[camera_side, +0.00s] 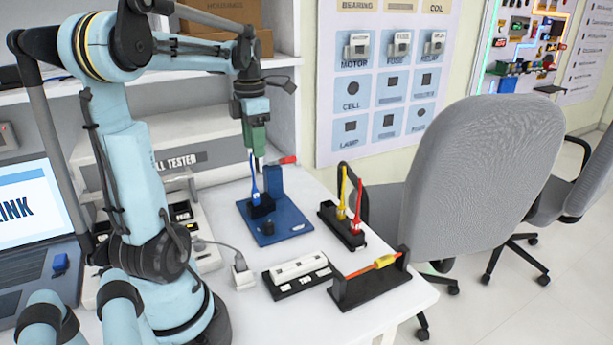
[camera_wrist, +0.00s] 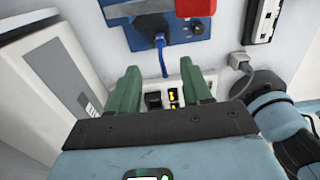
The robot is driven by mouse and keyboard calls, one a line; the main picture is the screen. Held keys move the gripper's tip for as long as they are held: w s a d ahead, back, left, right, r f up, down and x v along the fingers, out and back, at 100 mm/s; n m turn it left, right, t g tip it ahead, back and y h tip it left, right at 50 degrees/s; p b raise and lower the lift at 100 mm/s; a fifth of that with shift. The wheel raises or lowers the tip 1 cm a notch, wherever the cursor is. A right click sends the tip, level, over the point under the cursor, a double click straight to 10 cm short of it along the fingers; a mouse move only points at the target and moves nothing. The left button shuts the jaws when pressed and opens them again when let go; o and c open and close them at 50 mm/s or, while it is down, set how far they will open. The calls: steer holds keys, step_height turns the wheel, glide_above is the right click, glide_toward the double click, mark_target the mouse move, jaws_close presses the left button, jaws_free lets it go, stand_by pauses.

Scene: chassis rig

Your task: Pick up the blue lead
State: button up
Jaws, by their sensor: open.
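The blue lead (camera_side: 254,184) stands upright with its lower end in a black block on a blue base plate (camera_side: 270,231). It also shows in the wrist view (camera_wrist: 162,60), as a thin blue strand lying between the lines of the two fingers. My gripper (camera_side: 257,158) points down, close above the upper end of the lead. In the wrist view the green fingers of my gripper (camera_wrist: 160,70) are apart with nothing held between them. The side view does not show clearly whether a finger touches the lead.
A blue post (camera_side: 273,180) and a red-handled part (camera_side: 284,160) stand close right of the gripper. A black holder (camera_side: 342,226) bears yellow and red leads. A white-topped strip (camera_side: 298,270) and a black stand (camera_side: 370,284) lie in front. A grey tester case is at left.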

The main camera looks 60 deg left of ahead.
mark_target(255, 189)
step_height(255, 189, down, 8)
steer(key=shift+f, duration=0.1)
steer(key=shift+s+f, duration=0.25)
steer(key=shift+f, duration=1.1)
steer(key=shift+s+f, duration=0.2)
steer(key=shift+f, duration=1.1)
jaws_close()
